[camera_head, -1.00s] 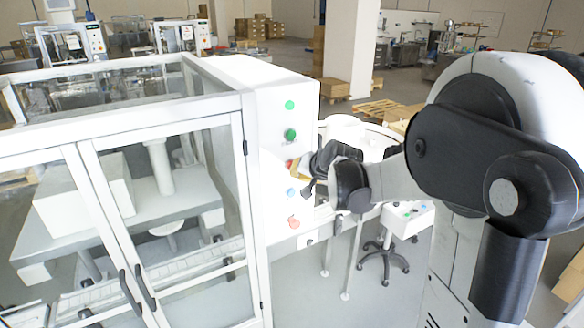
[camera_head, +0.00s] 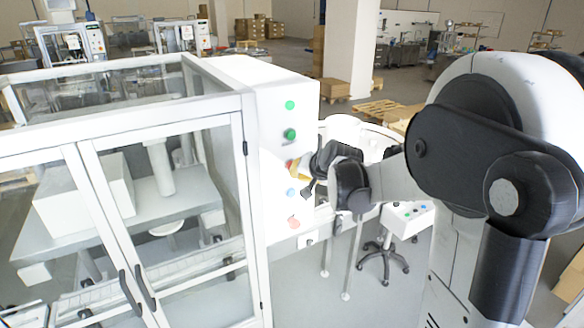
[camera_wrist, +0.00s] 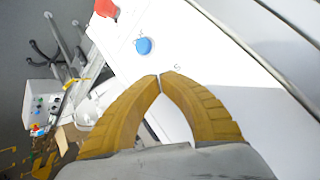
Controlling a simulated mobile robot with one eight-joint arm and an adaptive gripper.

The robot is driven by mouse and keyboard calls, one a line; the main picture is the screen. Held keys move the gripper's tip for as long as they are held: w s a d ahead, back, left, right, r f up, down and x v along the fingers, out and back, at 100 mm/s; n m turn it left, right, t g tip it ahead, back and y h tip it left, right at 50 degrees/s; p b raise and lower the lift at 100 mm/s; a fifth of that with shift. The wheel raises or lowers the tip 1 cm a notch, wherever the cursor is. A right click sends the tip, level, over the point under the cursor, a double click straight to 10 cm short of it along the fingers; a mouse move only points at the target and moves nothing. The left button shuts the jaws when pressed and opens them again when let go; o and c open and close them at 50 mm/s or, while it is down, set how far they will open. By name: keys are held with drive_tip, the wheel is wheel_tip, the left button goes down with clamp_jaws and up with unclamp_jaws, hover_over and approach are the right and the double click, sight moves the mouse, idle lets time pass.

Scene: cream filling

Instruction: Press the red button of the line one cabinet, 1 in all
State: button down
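The line one cabinet's white panel (camera_head: 272,205) faces my arm. It carries two green buttons at the top, a blue button (camera_head: 291,192), and a red button (camera_head: 293,223) low down. In the wrist view the red button (camera_wrist: 106,9) is at the top edge, with the blue button (camera_wrist: 144,46) beside it. My gripper (camera_wrist: 160,76) is shut and empty, its yellow fingertips together in front of the panel, past the blue button. In the head view my gripper (camera_head: 292,164) is between the lower green button and the blue button. Whether it touches the panel, I cannot tell.
Glass doors (camera_head: 170,215) of the cabinet fill the left. A small control box (camera_head: 408,214) with buttons stands right of the panel, near a chair base (camera_head: 384,263). A white round table or machine lies behind my gripper.

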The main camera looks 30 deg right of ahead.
drive_tip(key=shift+w, duration=0.1)
drive_tip(key=shift+w, duration=0.35)
drive_tip(key=shift+w+b, duration=0.3)
drive_tip(key=shift+w, duration=0.2)
idle(0.6)
drive_tip(key=shift+s, duration=0.95)
drive_tip(key=s, duration=0.5)
drive_tip(key=shift+d, duration=0.1)
idle(0.8)
